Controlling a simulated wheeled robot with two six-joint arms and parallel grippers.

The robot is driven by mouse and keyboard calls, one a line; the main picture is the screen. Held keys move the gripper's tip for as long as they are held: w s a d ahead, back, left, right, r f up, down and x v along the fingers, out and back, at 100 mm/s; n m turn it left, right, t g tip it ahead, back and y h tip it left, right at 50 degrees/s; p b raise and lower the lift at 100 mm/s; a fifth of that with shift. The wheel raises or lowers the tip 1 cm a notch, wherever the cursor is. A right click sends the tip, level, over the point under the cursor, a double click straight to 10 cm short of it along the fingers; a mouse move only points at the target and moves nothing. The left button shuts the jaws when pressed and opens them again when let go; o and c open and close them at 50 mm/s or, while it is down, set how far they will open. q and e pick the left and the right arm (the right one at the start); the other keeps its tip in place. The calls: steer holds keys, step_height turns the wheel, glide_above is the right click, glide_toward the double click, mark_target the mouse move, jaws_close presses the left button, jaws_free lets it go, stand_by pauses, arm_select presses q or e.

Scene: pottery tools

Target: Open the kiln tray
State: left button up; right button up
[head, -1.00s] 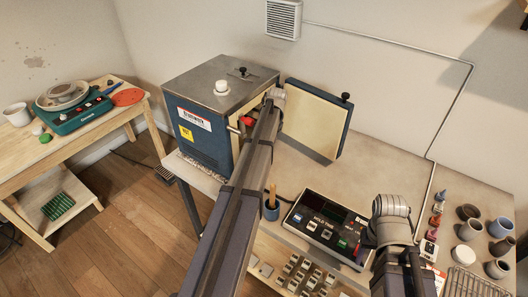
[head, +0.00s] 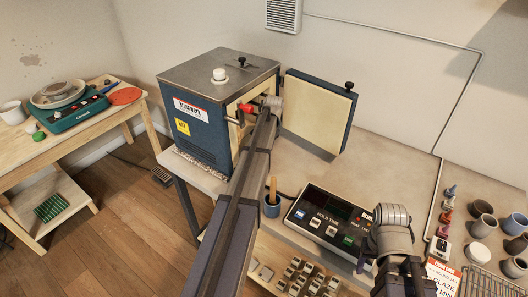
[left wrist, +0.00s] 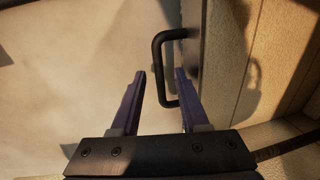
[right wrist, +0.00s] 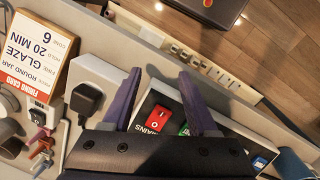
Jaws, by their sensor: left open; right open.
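The blue kiln (head: 208,132) stands on the bench with its door (head: 318,112) swung open to the right. My left arm reaches to the kiln's front opening; its gripper is mostly hidden by the arm in the head view. In the left wrist view, my open left gripper (left wrist: 160,80) has a black loop handle (left wrist: 158,65) between its fingertips. The handle joins a pale panel (left wrist: 215,60) on the right; I cannot tell whether a finger touches it. The tray inside is hidden in the head view. My right gripper (right wrist: 160,85) is open and empty above the control box.
A control box (head: 330,217) and a blue cup (head: 271,205) with a wooden tool stand in front of the kiln. Small bottles (head: 446,212), pots (head: 482,228) and a firing card (head: 442,275) are at the right. A wooden table (head: 95,133) stands left.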

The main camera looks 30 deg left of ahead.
arm_select(q)
jaws_close()
stand_by(1.4)
